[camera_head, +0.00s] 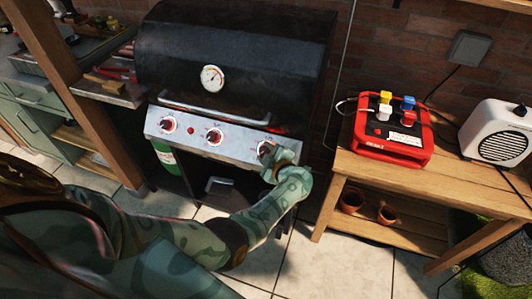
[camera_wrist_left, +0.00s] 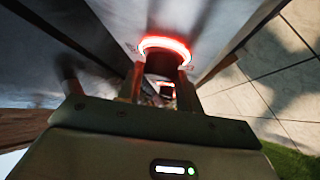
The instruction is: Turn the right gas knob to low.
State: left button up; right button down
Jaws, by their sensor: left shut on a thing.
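The black gas grill (camera_head: 235,60) stands against the brick wall, its lid down. Its steel front panel (camera_head: 240,145) carries the left knob (camera_head: 168,125), the middle knob (camera_head: 214,137) and the right gas knob (camera_head: 265,148), each with a red-lit ring. My left gripper (camera_head: 270,154) is at the right knob and partly hides it, so its pointer setting cannot be read. In the left wrist view the fingers of my left gripper (camera_wrist_left: 160,88) are shut on the right knob, below its glowing red ring (camera_wrist_left: 165,44). My right gripper is out of view.
A wooden table (camera_head: 450,190) right of the grill holds a red box (camera_head: 385,140) with coloured plugs and a white speaker-like unit (camera_head: 497,130). Pots stand on its lower shelf. A green gas bottle (camera_head: 165,158) is under the grill. A wooden post (camera_head: 75,95) stands left.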

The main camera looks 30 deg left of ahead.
pick_arm(q)
jog(key=shift+f, duration=0.1)
dwell(0.3)
jog(key=o, duration=1)
